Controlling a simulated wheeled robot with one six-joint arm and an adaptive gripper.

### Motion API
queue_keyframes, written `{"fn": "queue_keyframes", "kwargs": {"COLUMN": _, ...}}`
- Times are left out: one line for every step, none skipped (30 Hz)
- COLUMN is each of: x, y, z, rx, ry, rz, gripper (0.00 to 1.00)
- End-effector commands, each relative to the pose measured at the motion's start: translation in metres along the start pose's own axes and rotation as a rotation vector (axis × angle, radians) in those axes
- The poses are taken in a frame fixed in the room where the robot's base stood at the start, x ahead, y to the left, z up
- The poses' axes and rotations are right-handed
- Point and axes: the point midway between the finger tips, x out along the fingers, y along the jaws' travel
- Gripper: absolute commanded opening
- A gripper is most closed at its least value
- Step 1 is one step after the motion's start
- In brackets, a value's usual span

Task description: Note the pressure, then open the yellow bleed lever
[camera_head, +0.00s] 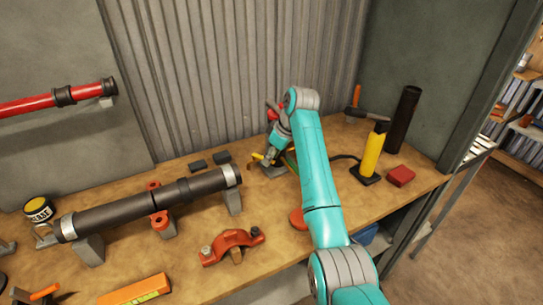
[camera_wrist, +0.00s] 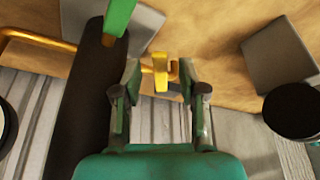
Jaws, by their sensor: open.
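The yellow bleed lever (camera_wrist: 160,72) stands between the two spread fingers of my gripper (camera_wrist: 159,82) in the wrist view. The fingers are open, one on each side of it, with a gap visible on both sides. In the head view, my gripper (camera_head: 270,150) is low over the bench by the metal wall, and a small bit of yellow (camera_head: 257,156) shows beside it. My arm hides most of the fitting there. A round dark thing with a pale rim (camera_wrist: 5,125) is cut off at the wrist view's left edge. No pressure reading is legible.
A dark pipe (camera_head: 120,205) on blocks lies left on the bench (camera_head: 270,205). An orange-red clamp (camera_head: 232,246) lies in front. A yellow cylinder (camera_head: 373,150), a red block (camera_head: 401,176) and a black tube (camera_head: 402,120) stand right. A dark bar (camera_wrist: 80,110) is close left of the fingers.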

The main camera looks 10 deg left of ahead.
Motion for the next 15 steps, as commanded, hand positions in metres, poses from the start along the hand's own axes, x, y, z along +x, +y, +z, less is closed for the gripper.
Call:
{"fn": "queue_keyframes", "kwargs": {"x": -0.003, "y": 0.001, "z": 0.000, "rx": 0.000, "ry": 0.001, "rz": 0.001, "gripper": 0.42}}
{"fn": "queue_keyframes", "kwargs": {"x": -0.006, "y": 0.001, "z": 0.000, "rx": 0.000, "ry": 0.001, "rz": 0.002, "gripper": 0.42}}
{"fn": "queue_keyframes", "kwargs": {"x": -0.010, "y": 0.001, "z": 0.000, "rx": 0.000, "ry": 0.001, "rz": 0.002, "gripper": 0.42}}
{"fn": "queue_keyframes", "kwargs": {"x": -0.014, "y": 0.001, "z": 0.000, "rx": 0.000, "ry": 0.002, "rz": 0.003, "gripper": 0.42}}
{"fn": "queue_keyframes", "kwargs": {"x": -0.019, "y": 0.001, "z": -0.001, "rx": 0.001, "ry": 0.002, "rz": 0.003, "gripper": 0.42}}
{"fn": "queue_keyframes", "kwargs": {"x": -0.026, "y": 0.001, "z": 0.000, "rx": 0.001, "ry": 0.002, "rz": 0.003, "gripper": 0.42}}
{"fn": "queue_keyframes", "kwargs": {"x": -0.031, "y": 0.001, "z": 0.000, "rx": 0.000, "ry": 0.003, "rz": 0.004, "gripper": 0.42}}
{"fn": "queue_keyframes", "kwargs": {"x": -0.037, "y": 0.001, "z": 0.000, "rx": 0.001, "ry": 0.003, "rz": 0.004, "gripper": 0.42}}
{"fn": "queue_keyframes", "kwargs": {"x": -0.045, "y": 0.001, "z": -0.001, "rx": 0.000, "ry": 0.003, "rz": 0.003, "gripper": 0.42}}
{"fn": "queue_keyframes", "kwargs": {"x": -0.051, "y": 0.001, "z": -0.001, "rx": 0.000, "ry": 0.003, "rz": 0.003, "gripper": 0.42}}
{"fn": "queue_keyframes", "kwargs": {"x": -0.057, "y": 0.001, "z": 0.000, "rx": 0.000, "ry": 0.002, "rz": 0.002, "gripper": 0.42}}
{"fn": "queue_keyframes", "kwargs": {"x": -0.066, "y": 0.001, "z": -0.001, "rx": -0.001, "ry": 0.003, "rz": 0.003, "gripper": 0.42}}
{"fn": "queue_keyframes", "kwargs": {"x": -0.072, "y": 0.001, "z": -0.001, "rx": -0.001, "ry": 0.003, "rz": 0.003, "gripper": 0.42}}
{"fn": "queue_keyframes", "kwargs": {"x": -0.077, "y": 0.001, "z": -0.001, "rx": -0.001, "ry": 0.003, "rz": 0.003, "gripper": 0.42}}
{"fn": "queue_keyframes", "kwargs": {"x": -0.084, "y": 0.001, "z": -0.001, "rx": -0.001, "ry": 0.003, "rz": 0.003, "gripper": 0.42}}
